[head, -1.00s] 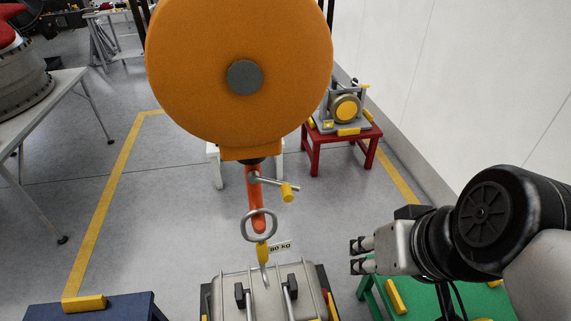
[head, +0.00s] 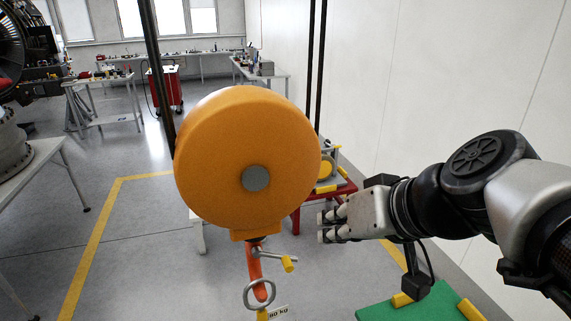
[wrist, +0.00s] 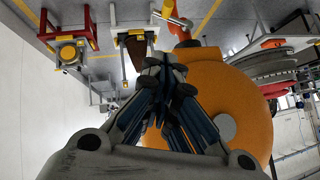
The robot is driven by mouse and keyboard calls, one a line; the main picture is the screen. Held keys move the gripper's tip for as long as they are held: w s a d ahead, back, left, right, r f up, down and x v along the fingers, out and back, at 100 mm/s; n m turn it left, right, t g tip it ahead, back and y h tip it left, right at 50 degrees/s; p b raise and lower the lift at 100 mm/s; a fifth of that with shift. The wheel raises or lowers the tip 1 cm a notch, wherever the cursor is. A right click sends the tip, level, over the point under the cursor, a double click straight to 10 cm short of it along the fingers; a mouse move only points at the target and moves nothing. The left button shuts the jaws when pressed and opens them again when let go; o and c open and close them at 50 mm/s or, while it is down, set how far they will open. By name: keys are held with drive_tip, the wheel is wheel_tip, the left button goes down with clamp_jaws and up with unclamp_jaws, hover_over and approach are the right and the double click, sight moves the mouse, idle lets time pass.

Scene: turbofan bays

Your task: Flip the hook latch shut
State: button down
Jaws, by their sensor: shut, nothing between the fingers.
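The red-orange hook (head: 255,272) hangs below a big round orange housing (head: 215,150). Its latch (head: 275,256), a grey bar with a yellow tip (head: 288,264), sticks out to the right, away from the hook, so it stands open. A grey ring (head: 260,294) sits at the hook's lower end. My gripper (head: 324,227) points left, right of the housing's lower edge and above the latch tip in the picture, apart from both. It is shut and empty.
A red stand (head: 300,212) with a grey and yellow fixture is behind my gripper. A green table (head: 420,310) is at the lower right. A weight label (head: 278,312) shows below the ring. A white wall is to the right; open floor (head: 130,250) lies left.

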drive_tip(key=s+f+b+x, duration=0.1)
drive_tip(key=s+b+x, duration=0.1)
drive_tip(key=x, duration=1)
drive_tip(key=shift+f, duration=0.45)
